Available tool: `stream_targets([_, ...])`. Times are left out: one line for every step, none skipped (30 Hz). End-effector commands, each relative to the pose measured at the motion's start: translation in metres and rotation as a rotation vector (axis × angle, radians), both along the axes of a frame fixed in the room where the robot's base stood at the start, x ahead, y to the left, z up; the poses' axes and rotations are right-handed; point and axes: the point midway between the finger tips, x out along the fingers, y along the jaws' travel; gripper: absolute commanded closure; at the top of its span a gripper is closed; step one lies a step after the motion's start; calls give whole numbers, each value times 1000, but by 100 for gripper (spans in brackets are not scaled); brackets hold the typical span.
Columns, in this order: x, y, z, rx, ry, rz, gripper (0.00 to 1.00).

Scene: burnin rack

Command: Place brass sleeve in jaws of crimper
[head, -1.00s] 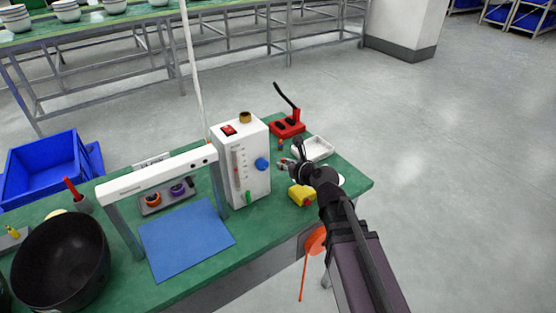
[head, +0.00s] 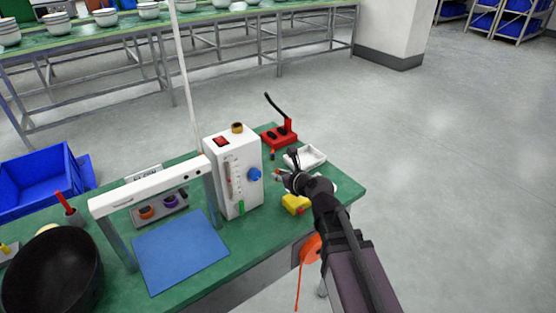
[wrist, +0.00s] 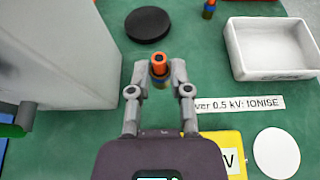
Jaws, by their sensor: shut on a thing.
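In the head view my gripper (head: 284,176) is over the right part of the green table, and the sleeve is too small to make out. The crimper (head: 280,137), taken to be the red base with a raised black lever, stands behind my gripper; its jaws cannot be made out.
A white instrument box (head: 238,180) stands left of my gripper. A white tray (wrist: 267,68) lies to the right, and a yellow block (head: 295,203) lies in front. A black disc (wrist: 148,24) and another small orange-topped piece (wrist: 209,9) are beyond the fingers.

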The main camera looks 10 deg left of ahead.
Motion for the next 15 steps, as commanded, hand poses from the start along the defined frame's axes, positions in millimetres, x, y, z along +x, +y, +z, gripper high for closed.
stream_targets([7, 1, 2, 0, 0, -1, 99])
stream_targets([11, 2, 3, 0, 0, -1, 99])
stream_targets([17, 2, 5, 0, 0, -1, 99])
stream_targets([22, 3, 6, 0, 0, -1, 99])
stream_targets([28, 4, 8, 0, 0, -1, 99])
stream_targets([36, 5, 10, -1, -1, -1, 99])
stream_targets([43, 5, 11, -1, -1, -1, 99])
stream_targets([50, 6, 13, -1, -1, -1, 99])
stream_targets([59, 7, 15, 0, 0, 0, 99])
stream_targets([67, 7, 17, 0, 0, 0, 99])
stream_targets([74, 7, 19, 1, 1, 0, 99])
stream_targets([84, 8, 21, 1, 1, 0, 99])
stream_targets([91, 8, 23, 0, 0, 0, 99])
stream_targets([98, 8, 24, 0, 0, 1, 99])
stream_targets([107, 8, 26, -1, -1, 2, 99])
